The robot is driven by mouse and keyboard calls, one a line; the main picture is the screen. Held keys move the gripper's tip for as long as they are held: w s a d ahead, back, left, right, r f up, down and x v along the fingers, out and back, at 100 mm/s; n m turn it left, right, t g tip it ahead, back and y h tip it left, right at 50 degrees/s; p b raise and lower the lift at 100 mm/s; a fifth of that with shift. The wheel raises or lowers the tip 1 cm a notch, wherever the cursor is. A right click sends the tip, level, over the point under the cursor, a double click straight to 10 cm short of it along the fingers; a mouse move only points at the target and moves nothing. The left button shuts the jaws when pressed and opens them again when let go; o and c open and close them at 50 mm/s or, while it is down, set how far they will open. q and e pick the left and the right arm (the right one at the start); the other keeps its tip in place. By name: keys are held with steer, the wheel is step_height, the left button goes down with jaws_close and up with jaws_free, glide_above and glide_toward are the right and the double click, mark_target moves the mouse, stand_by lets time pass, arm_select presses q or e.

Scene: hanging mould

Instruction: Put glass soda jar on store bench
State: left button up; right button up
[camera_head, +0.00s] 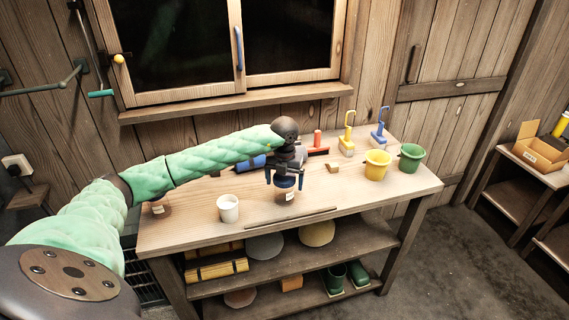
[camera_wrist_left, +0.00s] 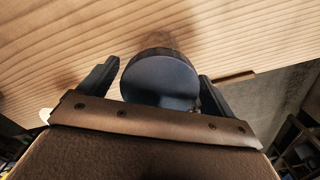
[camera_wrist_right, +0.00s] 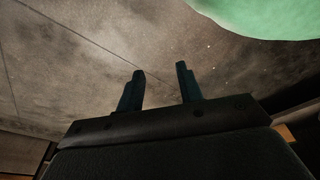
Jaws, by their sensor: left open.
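A dark jar with a blue-grey lid and a pale label (camera_head: 285,190) stands upright on the wooden bench (camera_head: 360,203). My left gripper (camera_head: 284,184) is open above it, its fingers on either side of the lid. In the left wrist view the round lid (camera_wrist_left: 160,78) sits between the two spread fingers (camera_wrist_left: 158,80), with a gap visible on the left. A second jar with a label (camera_head: 157,208) stands at the bench's left end, partly hidden by my left arm. I cannot tell which jar is the soda jar. My right gripper (camera_wrist_right: 160,85) is open and empty above the floor.
A white cup (camera_head: 228,208) stands left of the gripper. A thin stick (camera_head: 290,218) lies at the front edge. Yellow (camera_head: 376,164) and green (camera_head: 411,157) pots stand at the right. A second bench (camera_head: 500,180) with a cardboard box (camera_head: 540,152) is at far right.

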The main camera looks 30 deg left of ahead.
arm_select(q)
step_height(320, 180, up, 8)
steer(key=b, duration=0.3)
steer(key=shift+f, duration=0.25)
steer(key=shift+r+b, duration=0.45)
steer(key=shift+r, duration=0.55)
arm_select(e)
steer(key=w+a+r, duration=0.3)
steer(key=r, duration=0.5)
steer(key=shift+w+r+g, duration=0.2)
steer(key=shift+w+g, duration=0.1)
steer(key=shift+w, duration=0.05)
steer(key=shift+w, duration=0.1)
